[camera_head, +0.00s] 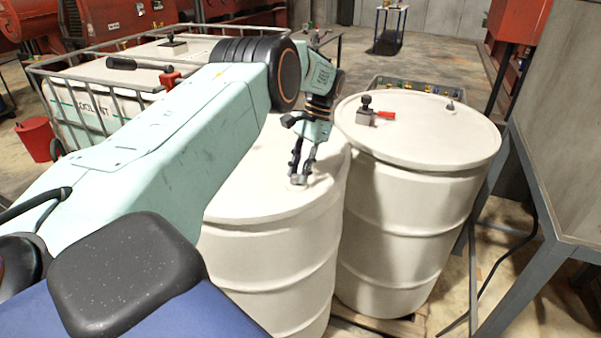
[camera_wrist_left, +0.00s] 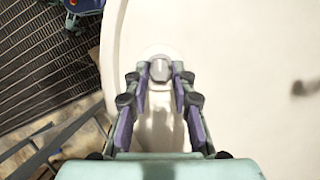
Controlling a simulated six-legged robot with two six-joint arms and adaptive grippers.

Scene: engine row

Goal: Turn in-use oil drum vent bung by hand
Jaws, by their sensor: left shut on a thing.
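The near white drum (camera_head: 270,250) stands upright, its top partly hidden behind my left arm. My left gripper (camera_head: 299,178) points down onto this drum's lid near its right edge. Its fingers are shut on a small grey vent bung (camera_wrist_left: 160,71), which sits in a round collar on the lid. In the wrist view the two fingertips (camera_wrist_left: 160,76) are on either side of the bung. My right gripper is in neither view.
A second white drum (camera_head: 420,135) stands close on the right, with a grey fitting and a red lever (camera_head: 386,115) on top. A caged white tank (camera_head: 85,107) is at left. A grey steel stand (camera_head: 545,190) is at far right. A red bucket (camera_head: 36,138) is on the floor.

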